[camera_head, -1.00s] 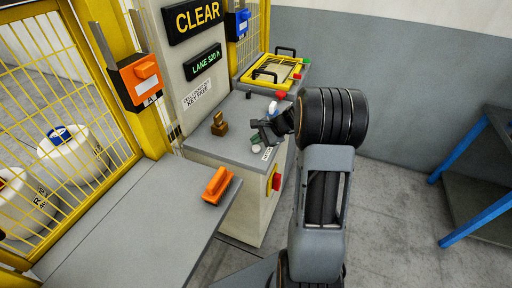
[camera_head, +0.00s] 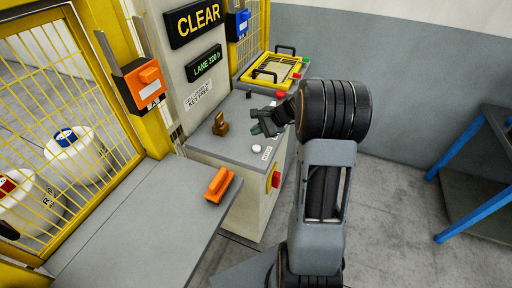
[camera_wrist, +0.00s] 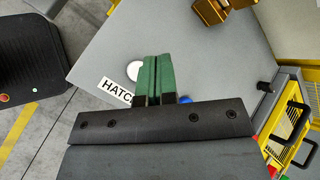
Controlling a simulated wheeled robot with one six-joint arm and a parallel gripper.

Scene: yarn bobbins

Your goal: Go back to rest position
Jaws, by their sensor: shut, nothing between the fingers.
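My gripper (camera_head: 262,127) is above the grey top of the control cabinet (camera_head: 232,145). In the wrist view its green-padded fingers (camera_wrist: 155,78) lie together with nothing between them. A white round button (camera_head: 257,149) sits on the cabinet top in front of the gripper; it also shows beside the fingers in the wrist view (camera_wrist: 133,70). A label reading "HATC…" (camera_wrist: 114,90) is partly hidden by the gripper. A brass key-like piece (camera_head: 220,123) stands on the cabinet top left of the gripper. A blue thing (camera_wrist: 185,99) is mostly hidden behind the gripper in the wrist view.
A yellow-framed panel with black handles (camera_head: 276,71) is behind the gripper. An orange handle (camera_head: 218,184) lies on the grey table (camera_head: 140,235) at left. A yellow mesh fence (camera_head: 60,130) encloses white bobbins. A blue-legged table (camera_head: 470,180) stands right. Floor between is clear.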

